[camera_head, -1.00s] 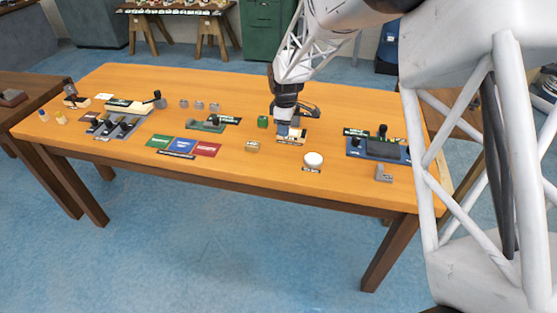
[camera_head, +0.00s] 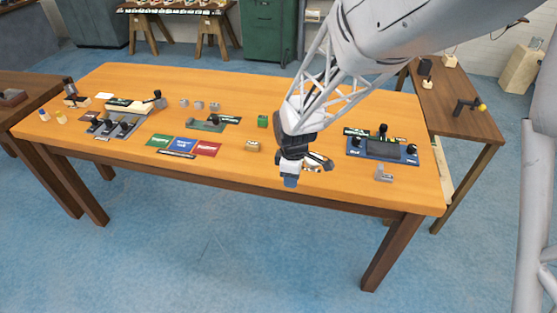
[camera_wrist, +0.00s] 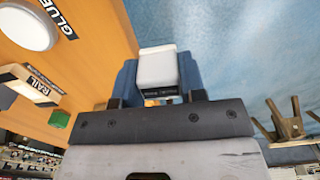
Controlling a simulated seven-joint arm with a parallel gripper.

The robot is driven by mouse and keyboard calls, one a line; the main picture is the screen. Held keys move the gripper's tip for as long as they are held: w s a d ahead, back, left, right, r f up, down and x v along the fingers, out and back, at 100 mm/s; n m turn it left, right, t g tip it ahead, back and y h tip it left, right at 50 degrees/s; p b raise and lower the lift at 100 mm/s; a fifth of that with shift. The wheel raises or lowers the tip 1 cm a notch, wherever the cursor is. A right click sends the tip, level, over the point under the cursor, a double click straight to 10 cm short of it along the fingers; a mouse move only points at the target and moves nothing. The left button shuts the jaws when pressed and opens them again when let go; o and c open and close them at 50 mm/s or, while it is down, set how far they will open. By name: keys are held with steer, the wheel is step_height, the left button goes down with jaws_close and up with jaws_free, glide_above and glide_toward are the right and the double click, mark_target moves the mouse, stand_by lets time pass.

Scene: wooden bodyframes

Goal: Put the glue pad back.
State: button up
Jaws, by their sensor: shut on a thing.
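My gripper (camera_head: 290,182) hangs low over the front part of the orange table, right of its middle. In the wrist view its blue fingers (camera_wrist: 158,90) are shut on a small white block (camera_wrist: 158,66) with a dark strip on its lower side. I cannot tell whether this block is the glue pad. A white round disc (camera_wrist: 24,24) lies on the table at the upper left of the wrist view, beside a dark label (camera_wrist: 60,20) reading "GLUE". The held block is apart from the disc. In the head view my gripper mostly hides the disc.
A piece with a "RAIL" label (camera_wrist: 38,88) and a green block (camera_head: 262,121) lie near my gripper. A blue tray (camera_head: 385,150) with black knobs and a grey bracket (camera_head: 383,173) stand to the right. Coloured cards (camera_head: 185,146) lie left. The table's front edge is close.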

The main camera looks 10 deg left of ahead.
stand_by(0.3)
steer(key=w+a, duration=0.2)
steer(key=w, duration=0.2)
steer(key=w+a+f, duration=0.1)
steer(key=w+a, duration=0.2)
steer(key=w, duration=0.2)
steer(key=w+a, duration=0.2)
steer(key=w, duration=0.3)
steer(key=shift+w+a+f, duration=0.15)
steer(key=shift+a+f, duration=0.05)
steer(key=shift+f, duration=0.05)
steer(key=shift+f, duration=0.1)
steer(key=shift+f, duration=1.65)
steer(key=shift+f, duration=0.15)
steer(key=o, duration=0.9)
